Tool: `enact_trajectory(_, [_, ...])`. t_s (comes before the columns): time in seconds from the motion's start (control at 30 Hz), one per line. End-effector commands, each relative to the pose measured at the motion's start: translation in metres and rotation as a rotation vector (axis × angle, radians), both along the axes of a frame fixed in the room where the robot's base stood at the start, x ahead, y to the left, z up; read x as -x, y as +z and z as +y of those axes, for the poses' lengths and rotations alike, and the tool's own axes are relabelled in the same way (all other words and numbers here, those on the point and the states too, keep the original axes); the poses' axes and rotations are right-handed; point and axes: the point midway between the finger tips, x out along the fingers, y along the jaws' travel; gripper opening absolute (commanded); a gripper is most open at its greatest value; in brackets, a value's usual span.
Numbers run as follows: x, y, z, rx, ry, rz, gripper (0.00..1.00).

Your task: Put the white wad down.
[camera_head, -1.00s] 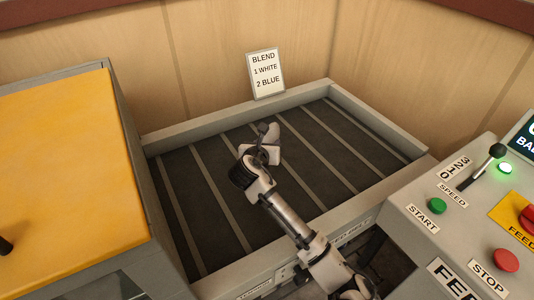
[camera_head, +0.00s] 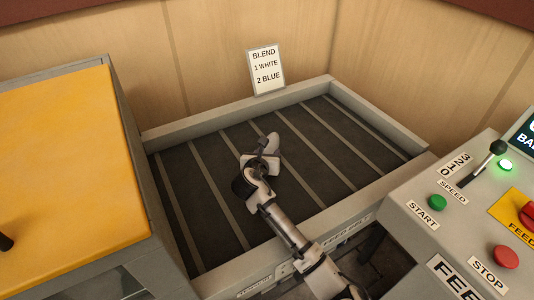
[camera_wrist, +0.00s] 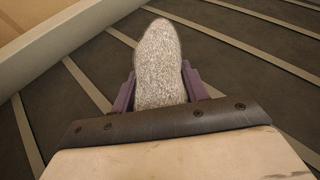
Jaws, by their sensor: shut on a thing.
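The white wad (camera_wrist: 158,62) is a pale grey-white, fuzzy, rounded lump in the wrist view. It stands out between the two purple fingers of my gripper (camera_wrist: 158,92), which is shut on it. In the head view the wad (camera_head: 271,142) shows as a small pale shape at the far end of my gripper (camera_head: 264,154). Both are over the dark slatted feed belt (camera_head: 212,165). I cannot tell whether the wad touches the belt.
The belt is bare around the wad, inside a raised grey frame (camera_head: 190,124). A sign (camera_head: 266,70) reading BLEND, 1 WHITE, 2 BLUE stands at the back. A yellow-topped box (camera_head: 65,165) is at left, a control panel (camera_head: 455,215) at right.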

Motion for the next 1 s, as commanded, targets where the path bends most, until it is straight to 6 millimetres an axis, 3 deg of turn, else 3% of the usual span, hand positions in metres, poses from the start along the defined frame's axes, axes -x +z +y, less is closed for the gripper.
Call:
enact_trajectory(0.17, [0.0,-0.002,-0.001,0.001,-0.001,-0.001,0.14])
enact_trajectory(0.2, [0.0,-0.003,-0.001,0.0,-0.001,0.0,0.47])
enact_trajectory(0.37, [0.0,-0.003,-0.001,0.0,-0.001,0.0,0.66])
enact_trajectory(0.6, [0.0,-0.001,0.0,0.0,-0.001,0.0,0.66])
enact_trajectory(0.77, [0.0,0.013,0.0,0.001,-0.001,-0.001,0.66])
enact_trajectory(1.0, [0.04,0.024,0.008,-0.001,0.002,-0.004,0.66])
